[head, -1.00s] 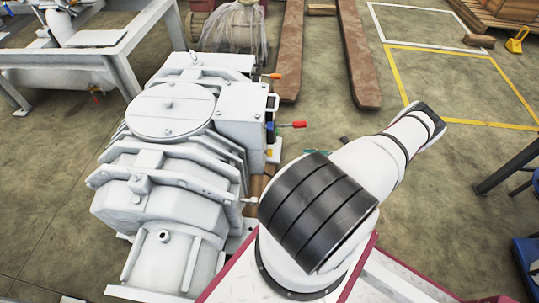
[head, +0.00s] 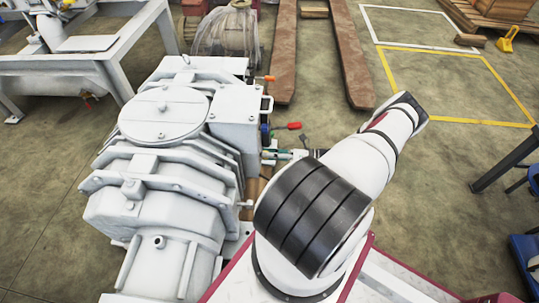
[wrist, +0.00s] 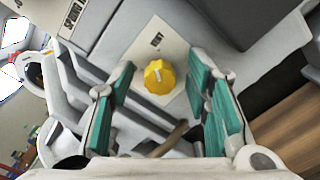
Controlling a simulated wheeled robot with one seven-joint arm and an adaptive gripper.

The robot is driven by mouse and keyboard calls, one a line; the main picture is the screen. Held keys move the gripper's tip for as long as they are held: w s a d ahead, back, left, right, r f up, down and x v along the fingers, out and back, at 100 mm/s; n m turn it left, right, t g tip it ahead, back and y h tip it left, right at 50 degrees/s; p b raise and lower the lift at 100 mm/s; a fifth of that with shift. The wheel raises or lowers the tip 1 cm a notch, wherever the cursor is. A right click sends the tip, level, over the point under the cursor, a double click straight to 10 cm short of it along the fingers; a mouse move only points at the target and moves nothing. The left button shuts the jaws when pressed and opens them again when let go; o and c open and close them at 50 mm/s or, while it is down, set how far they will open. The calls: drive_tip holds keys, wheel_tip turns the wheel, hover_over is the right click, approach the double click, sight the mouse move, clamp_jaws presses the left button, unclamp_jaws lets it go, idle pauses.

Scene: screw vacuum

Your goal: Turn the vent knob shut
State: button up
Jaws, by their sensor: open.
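The vent knob (wrist: 159,77) is a small yellow knob with a pale pointer mark, on a light labelled plate (wrist: 157,45) on the grey machine. It shows in the wrist view, upper middle, between my gripper's two fingers in the picture. My gripper (wrist: 161,80) is open, with a teal pad on each finger, and faces the knob. The fingers look apart from the knob, and the remaining depth is hard to judge. In the head view, my gripper (head: 286,154) shows partly beside the machine's right side. The knob is hidden there.
The big white vacuum pump (head: 165,165) fills the left of the head view. A red-handled lever (head: 290,125) and an orange-tipped one (head: 266,78) stick out from its right side, near my gripper. Open floor (head: 335,125) lies to the right.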

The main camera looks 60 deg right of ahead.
clamp_jaws()
drive_tip(key=shift+n, duration=0.3)
drive_tip(key=shift+s+a+n+b, duration=0.1)
drive_tip(key=shift+n+b, duration=1.15)
drive_tip(key=shift+n, duration=6.25)
